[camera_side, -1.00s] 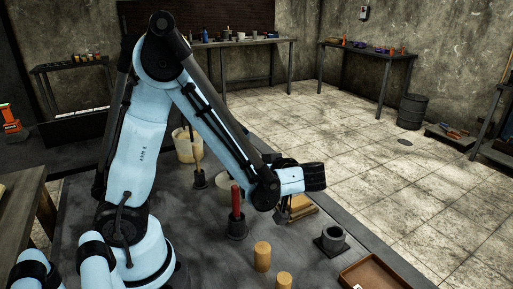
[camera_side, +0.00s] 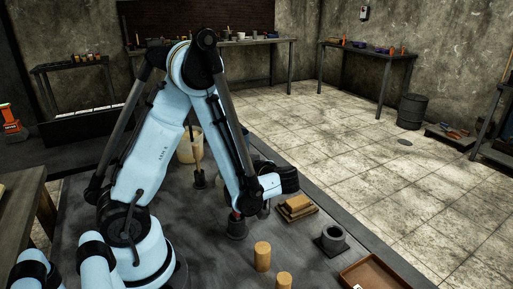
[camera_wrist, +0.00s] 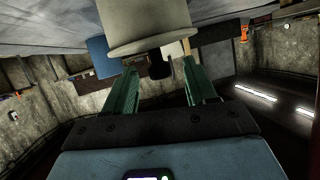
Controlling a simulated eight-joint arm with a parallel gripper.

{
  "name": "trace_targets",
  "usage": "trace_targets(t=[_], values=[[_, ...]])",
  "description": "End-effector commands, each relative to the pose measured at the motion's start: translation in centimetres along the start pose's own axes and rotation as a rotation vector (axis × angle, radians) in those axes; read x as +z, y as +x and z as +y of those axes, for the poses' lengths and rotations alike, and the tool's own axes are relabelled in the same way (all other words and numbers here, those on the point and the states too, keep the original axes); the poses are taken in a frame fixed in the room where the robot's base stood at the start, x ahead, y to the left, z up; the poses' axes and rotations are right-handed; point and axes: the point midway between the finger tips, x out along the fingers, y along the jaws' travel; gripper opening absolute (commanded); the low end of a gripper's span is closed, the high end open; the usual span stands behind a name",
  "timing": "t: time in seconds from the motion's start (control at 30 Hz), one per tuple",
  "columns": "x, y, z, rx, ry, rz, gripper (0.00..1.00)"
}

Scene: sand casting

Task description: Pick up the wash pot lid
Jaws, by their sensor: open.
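In the wrist view, which looks upside down, a cream pot (camera_wrist: 145,14) wears a pale lid (camera_wrist: 150,44) with a dark knob (camera_wrist: 160,66). My gripper (camera_wrist: 162,70) is open, its two green fingers apart. The knob shows in the gap between the fingertips, with no visible contact; its exact depth between them is unclear.
On the bench, a pale bucket (camera_side: 187,151), a dark holder (camera_side: 237,229) and stacked wooden blocks (camera_side: 296,206) stand near my arm. A grey cup (camera_side: 333,238), two tan cylinders (camera_side: 262,256) and a brown tray (camera_side: 374,274) are nearer the front.

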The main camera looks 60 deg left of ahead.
Motion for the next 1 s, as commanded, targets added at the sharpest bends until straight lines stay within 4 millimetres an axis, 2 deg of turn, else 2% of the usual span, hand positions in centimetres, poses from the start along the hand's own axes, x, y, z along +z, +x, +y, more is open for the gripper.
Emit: trace_targets(t=[0.1,0.47,0.77,1.0], values=[[0.00,-0.03,0.01,0.000,0.000,0.000,0.55],[0.00,-0.05,0.01,0.000,0.001,-0.001,0.00],[-0.06,-0.08,0.00,0.000,0.001,0.000,0.00],[-0.89,-0.42,-0.07,0.000,0.000,0.000,0.00]])
